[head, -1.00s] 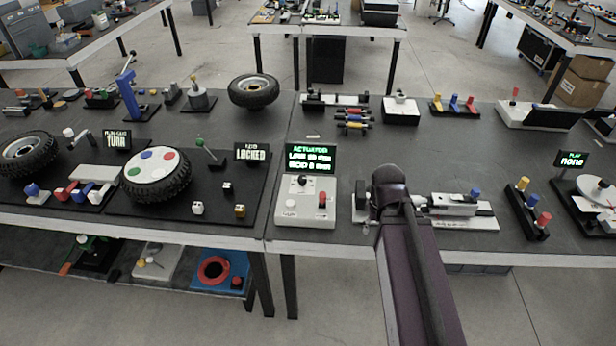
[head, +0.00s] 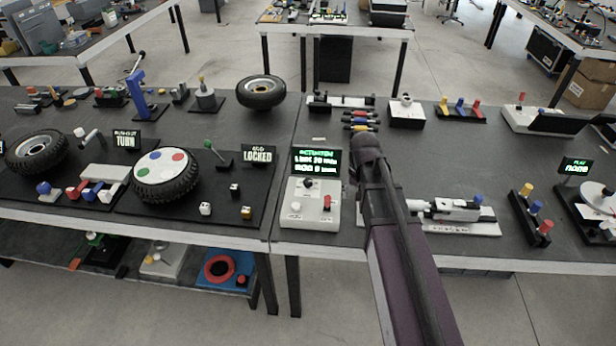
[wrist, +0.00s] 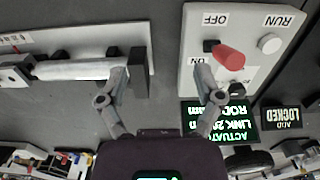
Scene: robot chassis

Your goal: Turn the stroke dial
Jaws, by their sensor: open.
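The white control box (head: 318,218) stands near the front table edge in the head view, left of my arm. It carries a red lever (head: 327,202), a pale round button (head: 296,206) and a small dark knob (head: 313,184) that looks like the stroke dial. In the wrist view the box (wrist: 196,30) is at the upper right, with the red lever (wrist: 229,57), RUN button (wrist: 270,43) and dark knob (wrist: 237,90). My gripper (wrist: 160,77) is open and empty. Its right finger overlaps the box's edge, left of the knob; contact cannot be told. My arm hides the gripper in the head view.
A lit display (head: 317,162) stands behind the box. A white linear actuator (head: 470,213) lies right of my arm and shows beside the left finger in the wrist view (wrist: 75,68). A tyre (head: 166,178) lies left.

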